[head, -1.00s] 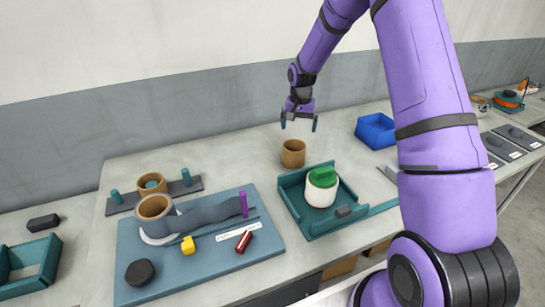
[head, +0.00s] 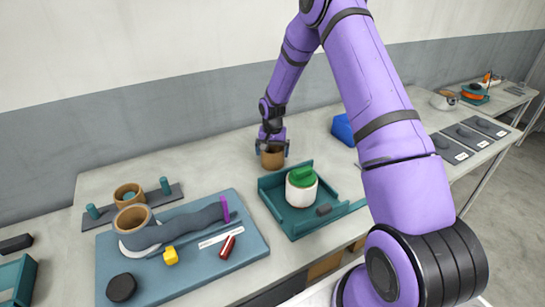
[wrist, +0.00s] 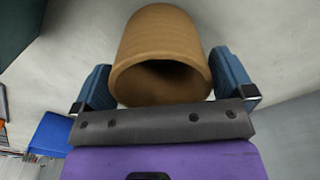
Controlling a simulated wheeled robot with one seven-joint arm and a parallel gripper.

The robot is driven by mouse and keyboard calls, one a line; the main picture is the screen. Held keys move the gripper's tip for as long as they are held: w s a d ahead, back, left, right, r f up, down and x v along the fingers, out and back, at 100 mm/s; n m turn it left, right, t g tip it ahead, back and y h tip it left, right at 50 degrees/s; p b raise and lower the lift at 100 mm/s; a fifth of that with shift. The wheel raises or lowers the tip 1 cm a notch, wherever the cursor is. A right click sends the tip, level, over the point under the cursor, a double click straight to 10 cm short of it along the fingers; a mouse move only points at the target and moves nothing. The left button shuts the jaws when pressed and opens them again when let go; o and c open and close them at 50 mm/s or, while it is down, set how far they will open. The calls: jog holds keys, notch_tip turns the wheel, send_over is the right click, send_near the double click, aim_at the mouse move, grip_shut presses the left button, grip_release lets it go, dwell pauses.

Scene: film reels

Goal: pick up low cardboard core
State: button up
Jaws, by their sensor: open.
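The low cardboard core (head: 272,159) is a short brown tube standing upright on the table behind the teal tray. In the wrist view the core (wrist: 162,50) shows its round open end and dark hollow. My gripper (head: 271,150) is low over the core. Its two blue fingers (wrist: 168,88) are open, one on each side of the core, with a small gap showing at the left and right. Part of the core's top is hidden by my gripper in the head view.
The teal tray (head: 268,204) in front holds a white roll (head: 301,194) with a green top. A blue bin (head: 342,130) stands to the right, partly behind my arm. A blue mat (head: 240,250) at left carries another cardboard core (head: 133,220) and grey film.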

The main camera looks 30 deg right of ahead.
jog(key=shift+f, duration=0.7)
jog(key=c, duration=0.6)
jog(key=shift+r, duration=0.1)
